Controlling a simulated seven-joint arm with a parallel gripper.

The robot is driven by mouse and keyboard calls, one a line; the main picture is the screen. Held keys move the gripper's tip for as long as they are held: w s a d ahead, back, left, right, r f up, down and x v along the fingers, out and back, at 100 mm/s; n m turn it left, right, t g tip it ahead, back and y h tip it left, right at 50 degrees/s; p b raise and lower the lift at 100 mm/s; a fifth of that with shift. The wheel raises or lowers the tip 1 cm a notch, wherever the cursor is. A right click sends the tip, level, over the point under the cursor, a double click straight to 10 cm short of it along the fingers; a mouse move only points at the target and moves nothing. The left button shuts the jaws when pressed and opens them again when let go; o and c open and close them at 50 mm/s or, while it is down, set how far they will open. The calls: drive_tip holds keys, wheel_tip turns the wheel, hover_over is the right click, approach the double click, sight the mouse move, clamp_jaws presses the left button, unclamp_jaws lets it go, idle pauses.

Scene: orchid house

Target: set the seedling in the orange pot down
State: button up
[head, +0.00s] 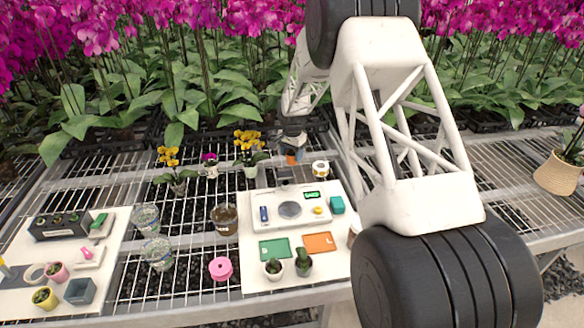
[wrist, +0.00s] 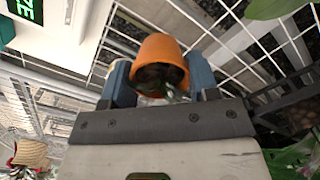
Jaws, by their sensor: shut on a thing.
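The orange pot (wrist: 158,48) is between the two blue-grey fingers of my gripper (wrist: 158,82) in the wrist view, which are shut on it. Its mouth faces the camera, with dark soil and a bit of green inside; most of the seedling is hidden. In the head view my gripper (head: 292,152) is at the back of the wire bench, just behind the white board. The orange pot (head: 291,161) shows there only as a small patch below it. Whether the pot touches the bench I cannot tell.
The white board (head: 250,222) carries a scale (head: 290,210) with a lit green display, a green mat (head: 274,249), an orange mat (head: 319,242) and two small potted plants in front. Flowering pots (head: 250,170) stand left.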

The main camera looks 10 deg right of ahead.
sight(292, 155)
drive_tip(key=shift+f, duration=1.1)
drive_tip(key=shift+f, duration=1.85)
drive_tip(key=shift+f, duration=0.1)
drive_tip(key=o, duration=0.9)
drive_tip(key=shift+o, duration=0.2)
wheel_tip(292, 155, up, 12)
drive_tip(key=shift+r, duration=0.1)
drive_tip(key=shift+r, duration=0.1)
